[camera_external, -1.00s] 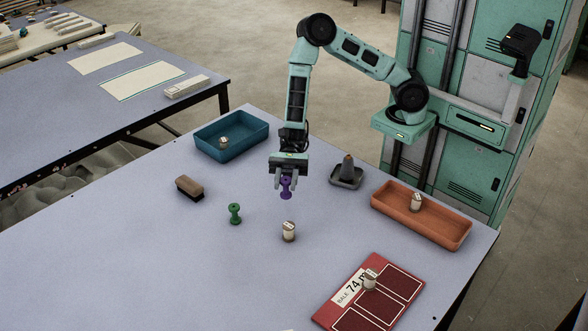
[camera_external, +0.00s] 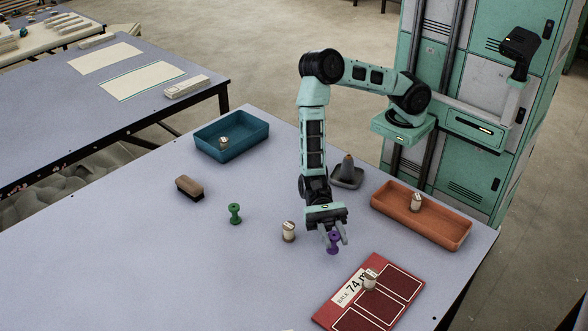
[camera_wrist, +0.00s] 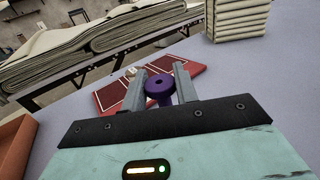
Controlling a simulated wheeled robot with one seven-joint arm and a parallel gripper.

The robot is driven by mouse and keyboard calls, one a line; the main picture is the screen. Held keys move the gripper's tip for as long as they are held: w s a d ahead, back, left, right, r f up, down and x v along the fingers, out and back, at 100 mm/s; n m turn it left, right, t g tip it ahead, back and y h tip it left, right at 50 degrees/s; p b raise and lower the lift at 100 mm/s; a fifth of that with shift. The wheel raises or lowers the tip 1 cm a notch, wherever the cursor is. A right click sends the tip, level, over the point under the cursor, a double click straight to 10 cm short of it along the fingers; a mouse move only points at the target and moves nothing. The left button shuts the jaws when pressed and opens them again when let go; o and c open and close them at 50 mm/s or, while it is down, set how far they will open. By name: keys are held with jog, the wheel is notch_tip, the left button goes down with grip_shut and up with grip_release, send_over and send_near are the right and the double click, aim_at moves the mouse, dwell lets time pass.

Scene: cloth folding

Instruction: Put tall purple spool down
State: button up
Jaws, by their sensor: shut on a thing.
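The purple spool (camera_external: 333,244) is held between the fingers of my gripper (camera_external: 334,238), upright. In the external view it is beside the upper edge of the red card (camera_external: 327,312); I cannot tell whether its bottom touches the table. In the wrist view the spool (camera_wrist: 159,86) sits between both fingers of my gripper (camera_wrist: 160,88), with the red card (camera_wrist: 185,79) beyond it. The spool's lower part is partly hidden by the fingers.
A white spool (camera_external: 369,279) stands on the red card and another white spool (camera_external: 289,231) left of my gripper. A green spool (camera_external: 235,214) and a brush (camera_external: 189,188) are further left. An orange tray (camera_external: 455,237), a blue tray (camera_external: 256,143) and a grey holder (camera_external: 347,178) stand around.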

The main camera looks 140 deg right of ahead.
aim_at(333, 248)
jog(key=shift+f, duration=1.85)
jog(key=shift+f, duration=0.2)
jog(key=o, duration=0.9)
jog(key=shift+o, duration=0.2)
jog(key=shift+r, duration=0.15)
